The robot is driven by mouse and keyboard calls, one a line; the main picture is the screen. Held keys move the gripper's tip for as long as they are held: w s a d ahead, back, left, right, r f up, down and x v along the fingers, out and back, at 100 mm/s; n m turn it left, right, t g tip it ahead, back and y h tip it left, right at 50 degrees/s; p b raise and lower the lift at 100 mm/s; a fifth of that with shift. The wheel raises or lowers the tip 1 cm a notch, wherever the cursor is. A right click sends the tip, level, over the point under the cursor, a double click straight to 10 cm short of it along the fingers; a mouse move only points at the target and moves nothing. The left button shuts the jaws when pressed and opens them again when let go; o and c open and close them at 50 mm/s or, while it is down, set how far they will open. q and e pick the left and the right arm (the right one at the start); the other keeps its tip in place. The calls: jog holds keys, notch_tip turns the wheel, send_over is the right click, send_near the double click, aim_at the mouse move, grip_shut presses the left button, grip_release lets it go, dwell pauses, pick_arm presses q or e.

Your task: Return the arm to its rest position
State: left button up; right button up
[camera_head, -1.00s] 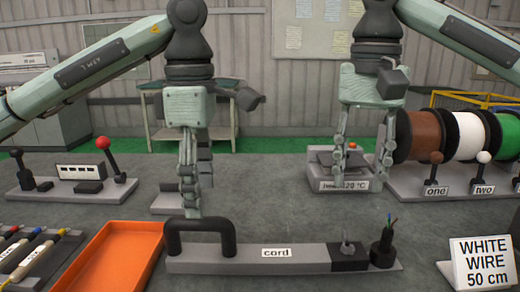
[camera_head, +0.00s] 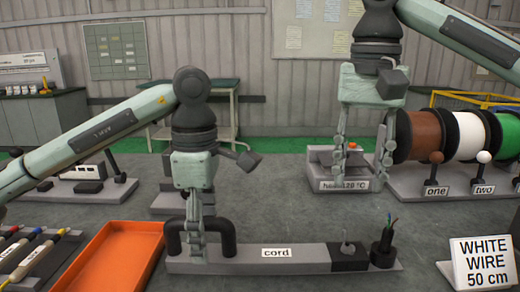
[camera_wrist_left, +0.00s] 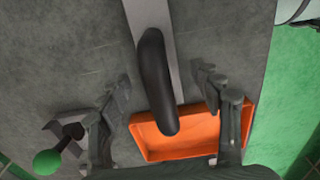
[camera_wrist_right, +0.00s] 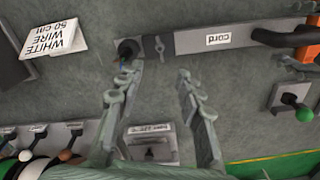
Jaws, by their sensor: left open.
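My left gripper (camera_head: 197,255) is low over the left end of the grey cord board (camera_head: 285,262), at the black handle (camera_head: 225,235). In the left wrist view its fingers (camera_wrist_left: 161,80) are spread, with the black handle (camera_wrist_left: 155,75) lying between them; contact cannot be told. My right gripper (camera_head: 362,180) points down around the small heater box (camera_head: 322,185), labelled about 120 °C. In the right wrist view its fingers (camera_wrist_right: 160,75) are apart with nothing between them, and the heater (camera_wrist_right: 150,148) shows below.
Brown, white and green spools (camera_head: 467,135) stand at right behind levers. A WHITE WIRE 50 cm sign (camera_head: 482,263) is at front right. The middle of the table is clear.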

pick_arm(q)
notch_tip(320, 180, down, 4)
jog(key=shift+r, duration=0.4)
pick_arm(e)
send_over(347, 245)
notch_tip(347, 245, down, 7)
jog(key=shift+f, duration=0.1)
